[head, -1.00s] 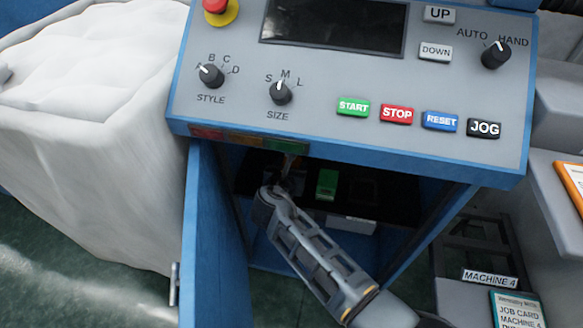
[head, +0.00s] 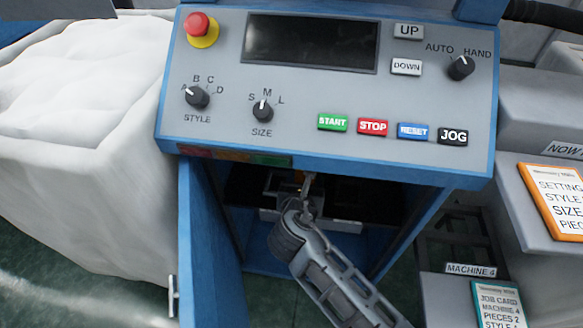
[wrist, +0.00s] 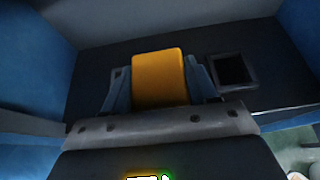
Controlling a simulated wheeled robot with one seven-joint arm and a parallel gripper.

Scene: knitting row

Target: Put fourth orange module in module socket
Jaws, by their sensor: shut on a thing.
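An orange module (wrist: 160,78) sits between the two fingers of my gripper (wrist: 159,85) in the wrist view. The fingers are shut on its two sides. A dark square socket in a grey frame (wrist: 234,70) lies just right of the module on the black panel. My own arm hides much of the cabinet inside, and I cannot tell whether the module touches the panel.
The control panel (head: 225,118) overhangs the cabinet opening from above. The open blue door (head: 203,245) stands on the left, and the cabinet's right wall (head: 413,235) bounds the other side. A white cloth-like bulk (head: 85,150) stands farther left.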

